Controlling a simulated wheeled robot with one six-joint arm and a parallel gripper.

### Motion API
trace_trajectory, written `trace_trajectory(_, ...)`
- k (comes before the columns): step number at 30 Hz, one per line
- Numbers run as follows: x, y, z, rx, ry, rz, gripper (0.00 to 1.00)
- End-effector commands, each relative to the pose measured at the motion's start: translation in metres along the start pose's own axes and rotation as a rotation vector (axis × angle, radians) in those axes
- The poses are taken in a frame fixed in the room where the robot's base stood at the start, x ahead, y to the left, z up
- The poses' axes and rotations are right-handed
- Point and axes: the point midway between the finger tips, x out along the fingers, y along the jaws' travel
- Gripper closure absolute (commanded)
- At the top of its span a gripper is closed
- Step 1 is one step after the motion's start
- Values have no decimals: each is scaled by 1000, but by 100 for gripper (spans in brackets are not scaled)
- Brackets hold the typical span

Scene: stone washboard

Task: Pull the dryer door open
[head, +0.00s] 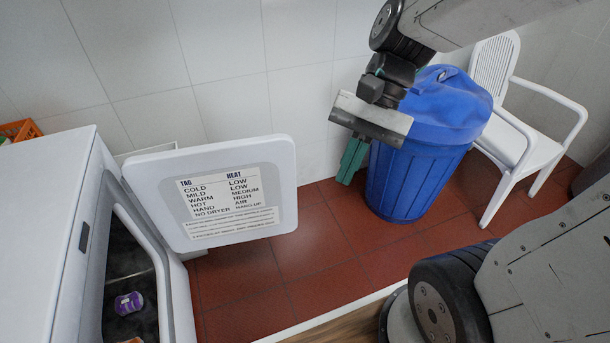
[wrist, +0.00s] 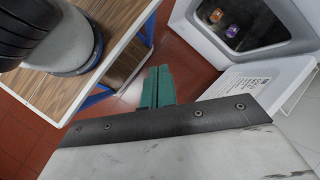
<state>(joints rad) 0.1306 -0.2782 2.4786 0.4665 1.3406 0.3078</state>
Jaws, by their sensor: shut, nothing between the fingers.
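The dryer door (head: 235,238) stands swung wide open in the head view, its inner face with a printed heat chart turned toward me. The dryer (head: 50,220) is the white machine at the left, with its dark drum opening showing. In the wrist view the dryer (wrist: 188,42) is at the upper right and the door (wrist: 262,85) at the right. My gripper (head: 352,160) is to the right of the door, apart from it, in front of the blue bin. Its green fingers (wrist: 157,86) are shut together with nothing between them.
A purple item (head: 128,303) lies inside the drum. A blue lidded bin (head: 420,150) and a white chair (head: 520,120) stand at the right. A wood-topped table (wrist: 100,70) with blue legs is at the left in the wrist view. Red tiled floor (head: 320,240) is clear between door and bin.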

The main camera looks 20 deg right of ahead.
Motion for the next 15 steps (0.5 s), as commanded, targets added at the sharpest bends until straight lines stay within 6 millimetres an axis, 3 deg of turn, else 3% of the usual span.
trace_trajectory(8,26,-48,-57,550,-423,-217,100)
trace_trajectory(15,47,-73,-133,1027,-790,-385,100)
